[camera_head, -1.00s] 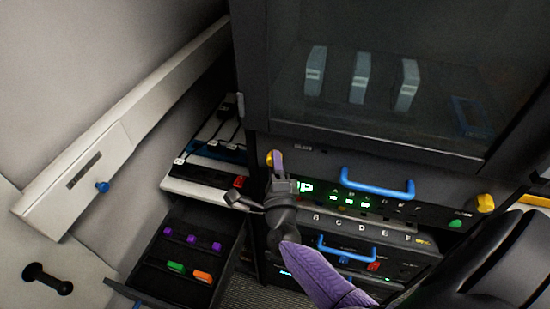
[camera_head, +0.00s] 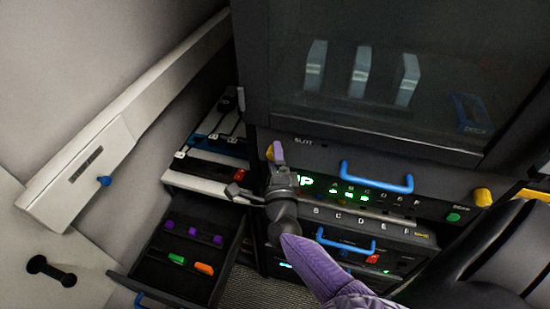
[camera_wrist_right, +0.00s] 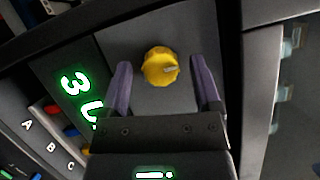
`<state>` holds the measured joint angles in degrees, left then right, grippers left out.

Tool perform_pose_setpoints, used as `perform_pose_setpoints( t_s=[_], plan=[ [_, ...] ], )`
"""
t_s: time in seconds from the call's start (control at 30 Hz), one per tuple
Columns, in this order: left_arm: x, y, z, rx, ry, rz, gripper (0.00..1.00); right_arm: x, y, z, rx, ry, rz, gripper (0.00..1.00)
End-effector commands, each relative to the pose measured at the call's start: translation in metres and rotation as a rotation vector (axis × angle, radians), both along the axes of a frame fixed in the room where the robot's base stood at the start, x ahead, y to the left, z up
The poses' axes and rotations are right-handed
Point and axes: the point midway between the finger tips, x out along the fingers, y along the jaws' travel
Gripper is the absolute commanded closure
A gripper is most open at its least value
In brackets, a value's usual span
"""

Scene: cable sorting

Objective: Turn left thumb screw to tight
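The left thumb screw is a yellow knob (camera_head: 269,153) at the left end of the dark panel under the glass-fronted cabinet. It is partly hidden by my right gripper (camera_head: 276,151) in the head view. In the right wrist view the yellow knob (camera_wrist_right: 160,65), with a small pale mark on its face, sits between the two purple fingers of my right gripper (camera_wrist_right: 165,84). The fingers are spread, with a visible gap on each side of the knob. The right thumb screw, also yellow (camera_head: 483,197), is at the panel's other end. My left gripper is not in view.
A blue handle (camera_head: 377,178) and green-lit display (camera_head: 306,181) lie right of the knob on the panel. A second blue handle (camera_head: 346,243) is below. An open drawer (camera_head: 150,268) with coloured pieces and a white cable rack (camera_head: 205,186) stand at left.

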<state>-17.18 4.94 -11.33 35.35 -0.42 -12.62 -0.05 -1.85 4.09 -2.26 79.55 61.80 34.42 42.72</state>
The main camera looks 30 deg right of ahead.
Motion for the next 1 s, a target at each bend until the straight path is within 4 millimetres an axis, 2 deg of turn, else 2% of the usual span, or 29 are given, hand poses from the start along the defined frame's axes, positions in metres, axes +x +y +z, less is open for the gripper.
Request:
perform_pose_setpoints(
  t_s=[0.13, 0.23, 0.5, 0.6, 0.73, 1.0],
  plan=[
    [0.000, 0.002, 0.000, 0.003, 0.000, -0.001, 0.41, -0.002, 0.001, 0.000, 0.000, 0.000, 0.000, 0.20],
    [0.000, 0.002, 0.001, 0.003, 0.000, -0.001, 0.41, -0.012, 0.006, -0.002, 0.001, 0.002, 0.001, 0.20],
    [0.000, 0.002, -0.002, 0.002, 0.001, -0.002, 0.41, -0.068, 0.035, -0.010, 0.003, 0.002, 0.001, 0.20],
    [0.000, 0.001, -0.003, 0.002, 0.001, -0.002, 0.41, -0.081, 0.042, -0.011, 0.000, 0.001, 0.000, 0.20],
    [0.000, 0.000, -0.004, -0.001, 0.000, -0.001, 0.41, -0.088, 0.045, -0.011, 0.001, 0.000, 0.000, 0.20],
    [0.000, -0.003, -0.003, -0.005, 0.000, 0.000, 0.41, -0.088, 0.045, -0.011, 0.001, 0.000, 0.000, 0.20]
  ],
)
